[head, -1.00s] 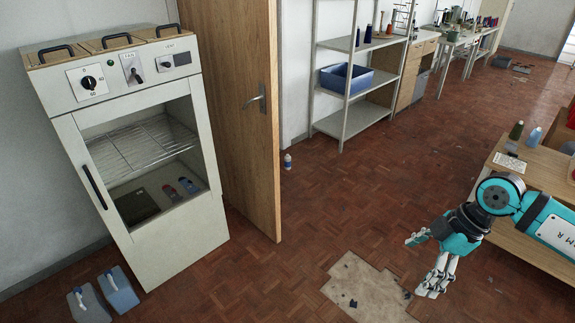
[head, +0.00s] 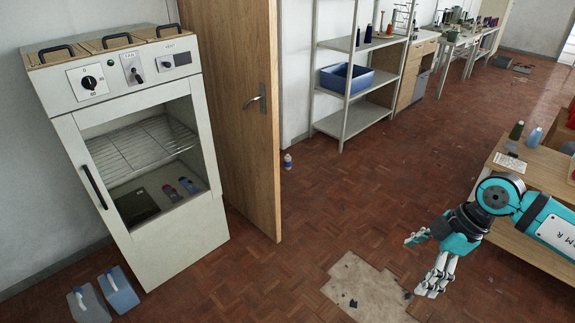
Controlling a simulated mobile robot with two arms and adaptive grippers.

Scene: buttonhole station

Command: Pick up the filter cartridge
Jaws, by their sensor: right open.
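I cannot tell for certain which thing is the filter cartridge. A small white and blue cylinder (head: 288,161) stands upright on the floor beside the wooden door. Two small red and blue-grey items (head: 180,189) lie on the floor of the open-fronted cabinet (head: 150,240), below its wire rack (head: 140,150). My right gripper (head: 421,262) is open and empty, above the floor at the lower right, well apart from all of these. My left gripper is out of view.
The wooden door (head: 236,110) stands open beside the cabinet. A metal shelf (head: 357,105) holds a blue bin (head: 345,79). A wooden bench (head: 540,165) with bottles is at the right. Two trowel-like tools (head: 118,290) lie at lower left. The middle floor is mostly clear around a bare patch (head: 368,290).

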